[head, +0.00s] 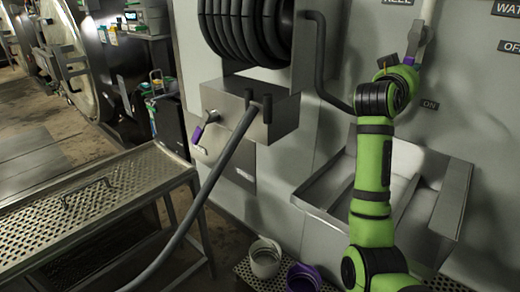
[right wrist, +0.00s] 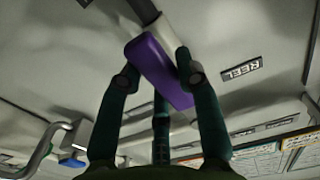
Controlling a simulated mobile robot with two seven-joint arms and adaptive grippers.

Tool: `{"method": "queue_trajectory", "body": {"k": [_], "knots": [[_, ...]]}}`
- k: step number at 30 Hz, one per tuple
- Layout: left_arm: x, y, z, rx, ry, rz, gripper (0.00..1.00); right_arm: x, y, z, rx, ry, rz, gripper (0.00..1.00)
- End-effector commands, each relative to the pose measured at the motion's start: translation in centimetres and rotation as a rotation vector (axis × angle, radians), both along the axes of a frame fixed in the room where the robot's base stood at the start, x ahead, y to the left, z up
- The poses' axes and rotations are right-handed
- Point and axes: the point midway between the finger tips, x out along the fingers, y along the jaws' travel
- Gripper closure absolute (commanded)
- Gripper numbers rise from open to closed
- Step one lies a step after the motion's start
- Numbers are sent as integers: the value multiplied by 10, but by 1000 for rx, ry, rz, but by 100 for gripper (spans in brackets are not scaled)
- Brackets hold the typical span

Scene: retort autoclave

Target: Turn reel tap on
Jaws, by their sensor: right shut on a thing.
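The reel tap's purple handle (head: 408,60) shows at the upper right of the head view, on a pale pipe at the wall, under the REEL label (head: 398,2) and above an ON label (head: 430,105). In the right wrist view the purple handle (right wrist: 158,72) lies tilted between the dark green fingers, with the REEL label (right wrist: 240,68) to its right. My right gripper (right wrist: 162,78) is shut on this handle. In the head view my green forearm and wrist hide much of the gripper. My left gripper is not in view.
A hose reel (head: 245,25) and a grey box (head: 250,112) with a purple-handled lever (head: 203,128) stand left of my arm. A grey hose (head: 215,170) hangs down. A metal sink (head: 450,200) lies behind my arm. A perforated bench (head: 90,195) is at left.

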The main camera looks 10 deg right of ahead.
Motion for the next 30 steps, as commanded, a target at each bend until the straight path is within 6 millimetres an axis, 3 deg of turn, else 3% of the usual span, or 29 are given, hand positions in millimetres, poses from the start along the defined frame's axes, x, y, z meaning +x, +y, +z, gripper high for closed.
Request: {"method": "queue_trajectory", "body": {"k": [7, 8, 9, 21, 30], "knots": [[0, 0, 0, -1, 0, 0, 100, 1, 1, 1, 8, -11, 5, 100], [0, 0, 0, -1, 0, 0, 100, 1, 1, 1, 8, -11, 6, 54], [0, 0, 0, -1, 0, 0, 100, 1, 1, 1, 8, -11, 6, 40], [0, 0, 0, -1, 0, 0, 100, -2, 4, 0, 4, -6, 4, 40], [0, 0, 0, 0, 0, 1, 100, -34, 44, 0, 7, -8, 8, 40]]}}
